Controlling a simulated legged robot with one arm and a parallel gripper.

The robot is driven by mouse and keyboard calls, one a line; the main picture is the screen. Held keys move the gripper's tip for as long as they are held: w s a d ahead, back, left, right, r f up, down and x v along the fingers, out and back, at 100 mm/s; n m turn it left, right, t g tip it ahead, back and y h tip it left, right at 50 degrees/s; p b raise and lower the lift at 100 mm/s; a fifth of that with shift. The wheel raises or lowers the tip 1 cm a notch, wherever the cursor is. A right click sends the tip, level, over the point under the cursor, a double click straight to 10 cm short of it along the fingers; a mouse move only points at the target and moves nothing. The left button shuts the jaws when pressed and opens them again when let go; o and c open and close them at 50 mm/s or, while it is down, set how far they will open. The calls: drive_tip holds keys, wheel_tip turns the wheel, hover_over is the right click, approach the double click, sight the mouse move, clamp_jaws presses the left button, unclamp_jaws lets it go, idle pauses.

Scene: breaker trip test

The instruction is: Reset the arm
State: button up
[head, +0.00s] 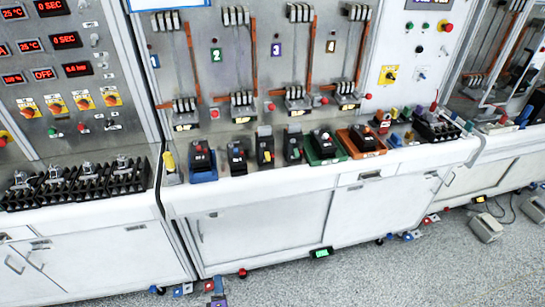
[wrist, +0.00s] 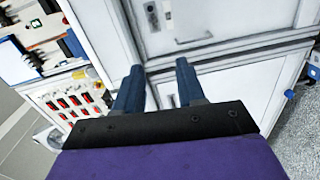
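My gripper (wrist: 158,88) shows in the wrist view with its two dark blue fingers spread apart and nothing between them. Beyond the fingers is a white cabinet front, which it does not visibly touch. My arm and gripper do not show in the head view. The breaker test bench (head: 270,195) stands ahead in the head view, with a grey upright panel (head: 228,80) carrying numbered switch columns. Several black breakers stand along its ledge, among them one in a green tray (head: 322,158) and one in an orange tray (head: 375,151).
A control panel with red displays (head: 66,40) is at the left, with black terminal blocks (head: 85,187) below it. Small coloured blocks and a green-lit device (head: 321,252) lie along the cabinet base. Grey pedals (head: 487,228) sit on the floor at right. The front floor is largely clear.

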drive_tip(key=w+r+m+g+h, duration=0.2)
drive_tip(key=w+r+m+g, duration=0.3)
drive_tip(key=w+r+m, duration=0.4)
drive_tip(key=d+r+m+g, duration=0.2)
drive_tip(key=d+r+g, duration=0.15)
drive_tip(key=r, duration=0.45)
drive_tip(key=d+r+m+g, duration=0.25)
drive_tip(key=d+r, duration=0.25)
drive_tip(key=r, duration=0.3)
drive_tip(key=s+d+r+m+g, duration=0.2)
drive_tip(key=s+d+r, duration=0.4)
drive_tip(key=s, duration=0.6)
drive_tip(key=s+d+r+m+g+h, duration=0.1)
drive_tip(key=s+d+r+m+g, duration=0.1)
drive_tip(key=s+d+r, duration=0.5)
drive_tip(key=s+d+r+m+g, duration=0.2)
drive_tip(key=s+d+r, duration=0.4)
drive_tip(key=s+d, duration=0.6)
drive_tip(key=s+g, duration=0.1)
drive_tip(key=s, duration=0.4)
drive_tip(key=shift+r+g+h, duration=0.2)
drive_tip(key=shift+g+h, duration=0.1)
drive_tip(key=shift+g, duration=0.1)
drive_tip(key=shift+s, duration=0.1)
